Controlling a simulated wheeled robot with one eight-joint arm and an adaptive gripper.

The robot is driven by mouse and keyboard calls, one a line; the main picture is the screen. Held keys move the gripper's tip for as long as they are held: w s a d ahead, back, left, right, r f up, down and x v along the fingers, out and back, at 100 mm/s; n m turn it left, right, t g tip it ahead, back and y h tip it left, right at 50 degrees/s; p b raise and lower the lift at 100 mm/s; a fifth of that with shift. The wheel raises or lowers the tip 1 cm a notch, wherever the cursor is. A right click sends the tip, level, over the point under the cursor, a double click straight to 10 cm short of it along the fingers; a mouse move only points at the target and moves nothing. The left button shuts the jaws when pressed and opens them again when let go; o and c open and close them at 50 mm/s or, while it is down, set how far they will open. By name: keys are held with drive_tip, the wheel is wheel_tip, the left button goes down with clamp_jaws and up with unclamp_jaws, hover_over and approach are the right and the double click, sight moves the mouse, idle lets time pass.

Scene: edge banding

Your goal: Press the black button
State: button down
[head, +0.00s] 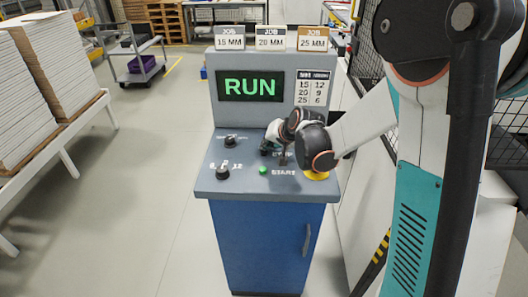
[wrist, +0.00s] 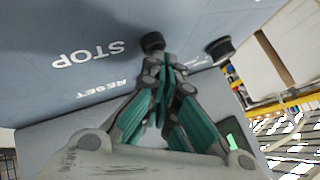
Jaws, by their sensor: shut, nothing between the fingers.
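The control console (head: 207,185) has a sloped grey panel on a blue cabinet. Its screen (head: 250,86) reads RUN in green. In the wrist view, a small round black button (wrist: 152,40) sits beside the STOP lettering (wrist: 88,54). My gripper (wrist: 164,62) is shut and empty, its fingertips right at this button. I cannot tell whether they touch it or whether it is pressed in. In the head view my gripper (head: 268,149) is low over the panel, and my wrist hides part of the STOP area.
A green button (head: 263,170) marked START is nearer the front edge. Two black knobs, an upper one (head: 231,140) and a lower one (head: 222,173), are to the left. A yellow-based control (head: 317,176) is partly hidden by my wrist. Stacked boards (head: 30,95) stand left; the floor between is clear.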

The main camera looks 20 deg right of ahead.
drive_tip(key=shift+f, duration=0.2)
idle(0.5)
drive_tip(key=shift+r+p, duration=0.45)
drive_tip(key=shift+r, duration=0.5)
drive_tip(key=shift+r+p, duration=1.65)
drive_tip(key=shift+r, duration=0.8)
